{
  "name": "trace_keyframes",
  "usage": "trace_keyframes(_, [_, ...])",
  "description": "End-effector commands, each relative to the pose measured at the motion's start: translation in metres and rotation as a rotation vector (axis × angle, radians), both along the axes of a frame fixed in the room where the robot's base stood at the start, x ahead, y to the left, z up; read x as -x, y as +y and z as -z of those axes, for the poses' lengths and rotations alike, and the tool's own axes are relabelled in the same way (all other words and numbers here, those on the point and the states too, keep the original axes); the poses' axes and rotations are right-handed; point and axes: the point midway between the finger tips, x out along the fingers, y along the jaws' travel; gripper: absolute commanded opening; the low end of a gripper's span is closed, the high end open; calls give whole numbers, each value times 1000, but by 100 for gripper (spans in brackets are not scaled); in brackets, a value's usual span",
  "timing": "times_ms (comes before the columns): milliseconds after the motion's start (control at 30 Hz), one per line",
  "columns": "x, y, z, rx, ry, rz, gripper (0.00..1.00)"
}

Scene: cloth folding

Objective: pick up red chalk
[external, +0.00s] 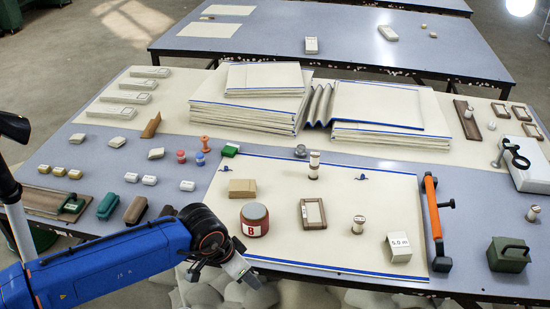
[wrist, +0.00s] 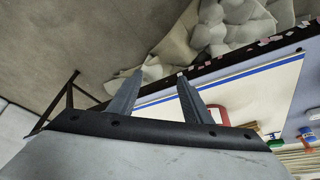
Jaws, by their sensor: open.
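No item is clearly marked as red chalk. A small red piece (external: 181,156) stands on the blue-grey table left of the cloth, next to a small blue piece (external: 200,159); it may be the chalk. An orange-red spool (external: 204,143) stands just behind them. A larger red jar (external: 254,219) with a "B" label stands on the cloth; a red shape in the wrist view (wrist: 218,115) looks like it, partly behind a finger. My gripper (external: 243,268) is at the table's front edge, in front of the jar and well away from the small red piece. Its fingers (wrist: 160,76) are apart and empty.
The cream cloth (external: 300,255) with blue borders covers the front middle. Folded cloth stacks (external: 250,108) stand behind. Green (external: 107,206) and brown (external: 135,210) blocks and several pale blocks lie at the left. An orange bar (external: 432,215) lies at the right. Pale rocks (wrist: 237,30) lie below the table edge.

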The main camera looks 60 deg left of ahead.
Motion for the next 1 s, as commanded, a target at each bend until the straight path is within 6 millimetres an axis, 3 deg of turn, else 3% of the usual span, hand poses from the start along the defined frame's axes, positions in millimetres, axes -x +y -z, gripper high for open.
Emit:
trace_keyframes(200, [-49,42,-49,33,61,-185,45])
trace_keyframes(467, [-99,109,-97,82,129,-402,45])
trace_keyframes(733, [-140,198,-132,140,195,-626,45])
trace_keyframes(1000, [-159,303,-154,203,257,-848,45])
